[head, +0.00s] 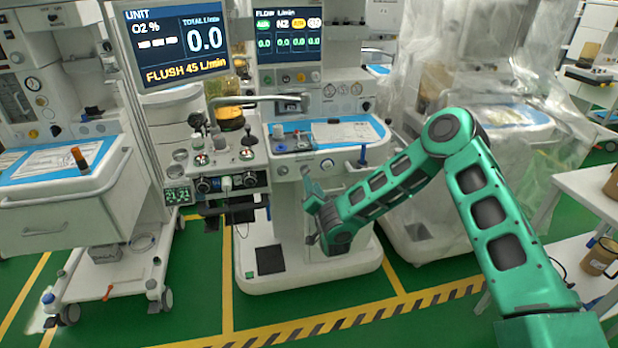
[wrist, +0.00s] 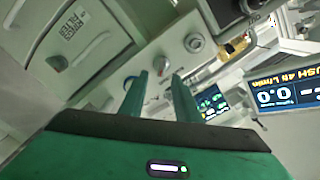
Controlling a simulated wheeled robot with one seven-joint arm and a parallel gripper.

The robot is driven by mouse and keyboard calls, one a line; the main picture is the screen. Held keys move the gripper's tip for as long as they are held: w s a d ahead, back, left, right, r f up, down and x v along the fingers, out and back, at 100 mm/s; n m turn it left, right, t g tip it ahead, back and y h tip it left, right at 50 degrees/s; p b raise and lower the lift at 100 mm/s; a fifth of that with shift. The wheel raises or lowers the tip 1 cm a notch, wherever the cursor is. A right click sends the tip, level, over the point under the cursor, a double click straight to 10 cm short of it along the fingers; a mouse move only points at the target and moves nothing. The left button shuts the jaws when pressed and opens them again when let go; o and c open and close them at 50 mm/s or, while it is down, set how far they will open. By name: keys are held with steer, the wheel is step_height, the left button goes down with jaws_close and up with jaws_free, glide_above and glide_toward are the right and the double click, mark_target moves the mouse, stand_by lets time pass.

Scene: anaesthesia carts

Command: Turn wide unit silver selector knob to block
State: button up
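The wide unit (head: 300,165) stands in the middle of the head view, with screens above its worktop. Two small round knobs show on its white front, a left one (head: 282,171) and a right one (head: 327,164). In the wrist view a round silver knob (wrist: 194,42) sits on a white panel, up and right of my fingertips. A smaller knob with a red mark (wrist: 160,64) shows just beyond the fingers. I cannot tell the selector's setting. My gripper (wrist: 160,82) is open and empty, apart from the silver knob.
A dark control block with knobs (head: 225,165) projects at the unit's left. A white cart (head: 60,205) stands far left, a plastic-draped unit (head: 450,195) to the right. White shelves (head: 575,190) with mugs are at the far right. Green floor lies clear in front.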

mark_target(307, 172)
steer(key=shift+x, duration=3.3)
steer(key=shift+a, duration=0.1)
jaws_close()
